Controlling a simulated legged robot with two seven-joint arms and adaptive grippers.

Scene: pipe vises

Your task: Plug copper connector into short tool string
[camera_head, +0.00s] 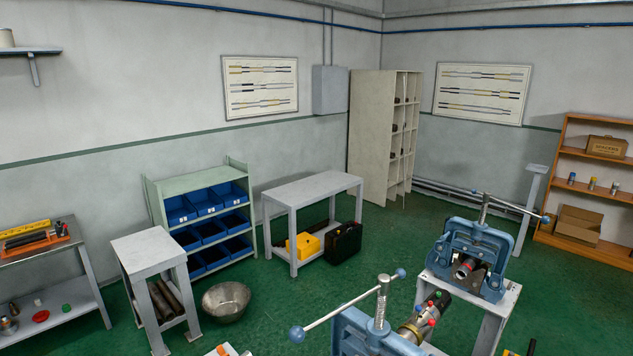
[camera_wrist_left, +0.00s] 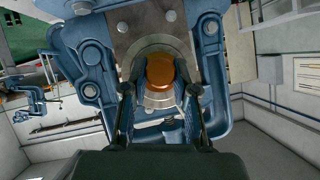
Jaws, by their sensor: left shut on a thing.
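The copper connector (camera_wrist_left: 160,71) is a round orange-brown piece in the middle of the left wrist view. My left gripper (camera_wrist_left: 159,88) is shut on it, one finger on each side. Behind it is a round grey metal ring in a blue vise (camera_wrist_left: 90,60); I cannot tell whether the connector touches or enters the ring. In the head view, a near blue vise (camera_head: 352,330) stands by a tool string (camera_head: 410,332) with brass and coloured knobs. A far blue vise (camera_head: 480,245) holds a dark tool piece with a red ring (camera_head: 463,269). I cannot tell which string is short.
Vise handles (camera_head: 345,308) stick out sideways. A grey stand (camera_head: 150,248) with pipes, a metal bowl (camera_head: 226,300), blue bins (camera_head: 205,203) and a grey table (camera_head: 312,188) stand to the left. A wooden shelf (camera_head: 590,180) is at the right. Green floor is clear between.

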